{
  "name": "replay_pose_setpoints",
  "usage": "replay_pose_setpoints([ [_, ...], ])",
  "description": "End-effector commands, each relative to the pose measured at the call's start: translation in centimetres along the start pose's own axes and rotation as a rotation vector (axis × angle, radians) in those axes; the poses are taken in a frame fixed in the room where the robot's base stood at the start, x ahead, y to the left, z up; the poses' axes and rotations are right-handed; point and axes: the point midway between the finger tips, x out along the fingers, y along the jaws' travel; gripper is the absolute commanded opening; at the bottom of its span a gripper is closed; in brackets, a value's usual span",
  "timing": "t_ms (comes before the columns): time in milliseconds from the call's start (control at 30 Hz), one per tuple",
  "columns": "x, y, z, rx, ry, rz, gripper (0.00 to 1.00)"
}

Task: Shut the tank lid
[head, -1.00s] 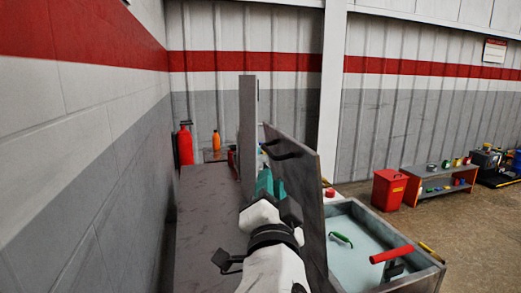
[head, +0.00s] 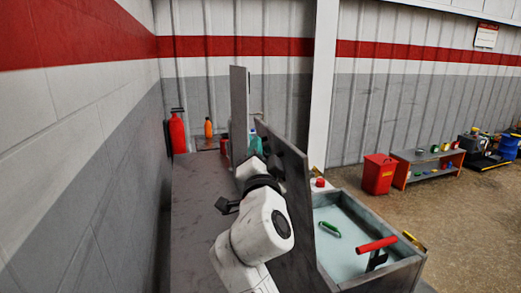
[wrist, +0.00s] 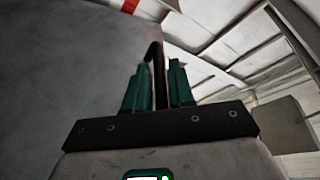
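The tank lid (head: 296,205) is a dark grey slab standing steeply upright along the left side of the open tank (head: 398,275), which has grey walls and a pale blue inside. In the wrist view, the lid's flat face (wrist: 60,60) fills the left side. My gripper (head: 255,145) is on the lid's left side, near its upper far part, partly hidden by my arm. In the wrist view, its two teal fingers (wrist: 157,78) are apart, with a dark hooked handle (wrist: 155,58) showing in the gap. I cannot tell whether they touch it.
A green-handled item (head: 330,230) and a red-handled tool (head: 376,244) are at the tank. A thin upright panel (head: 239,115) stands left of the lid, on the grey bench top (head: 195,205). Open floor lies right.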

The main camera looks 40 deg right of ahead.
Motion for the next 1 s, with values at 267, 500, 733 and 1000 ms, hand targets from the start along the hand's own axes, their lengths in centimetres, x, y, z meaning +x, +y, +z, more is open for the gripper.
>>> replay_pose_setpoints([
  [267, -0.04, 0.01, 0.01, 0.000, 0.000, 0.000, 0.09],
  [500, -0.05, 0.03, 0.02, 0.000, 0.000, 0.001, 0.00],
  [733, -0.06, 0.05, 0.03, -0.001, 0.000, 0.001, 0.00],
  [1000, 0.36, 0.46, -0.51, 0.022, 0.001, 0.011, 0.00],
])
